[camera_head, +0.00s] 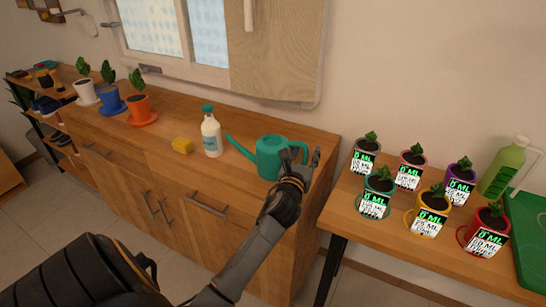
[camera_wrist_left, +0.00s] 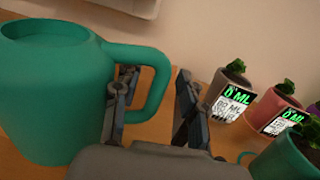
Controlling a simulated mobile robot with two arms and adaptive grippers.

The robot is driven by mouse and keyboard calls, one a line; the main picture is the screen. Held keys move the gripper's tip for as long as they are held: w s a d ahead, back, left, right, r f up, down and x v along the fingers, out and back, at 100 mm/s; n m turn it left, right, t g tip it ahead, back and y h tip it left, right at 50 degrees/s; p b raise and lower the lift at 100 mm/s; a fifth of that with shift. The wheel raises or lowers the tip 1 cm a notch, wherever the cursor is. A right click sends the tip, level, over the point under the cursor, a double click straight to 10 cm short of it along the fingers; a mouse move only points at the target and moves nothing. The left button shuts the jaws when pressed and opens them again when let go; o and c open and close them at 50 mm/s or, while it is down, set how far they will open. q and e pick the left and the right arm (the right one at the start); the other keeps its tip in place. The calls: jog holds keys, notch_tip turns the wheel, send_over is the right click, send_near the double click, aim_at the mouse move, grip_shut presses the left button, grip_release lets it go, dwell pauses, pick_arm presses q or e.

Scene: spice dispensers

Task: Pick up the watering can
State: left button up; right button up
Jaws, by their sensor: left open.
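The teal watering can (camera_head: 268,158) stands upright near the right end of the long wooden counter, its spout pointing left. In the left wrist view the can (camera_wrist_left: 50,90) fills the left side, with its handle (camera_wrist_left: 158,85) towards the gripper. My left gripper (camera_head: 302,160) is open at the handle side of the can. In the wrist view the left gripper (camera_wrist_left: 155,103) has one finger showing within the handle loop and the other outside it, with the handle's bar between them. Contact with the handle cannot be told. My right gripper is not in view.
Several labelled potted plants (camera_head: 432,208) and a green jug (camera_head: 503,165) stand on the right table (camera_head: 345,192). A gap separates the counter (camera_head: 236,176) from this table.

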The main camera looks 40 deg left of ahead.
pick_arm(q)
grip_shut()
jog(key=shift+r, duration=0.15)
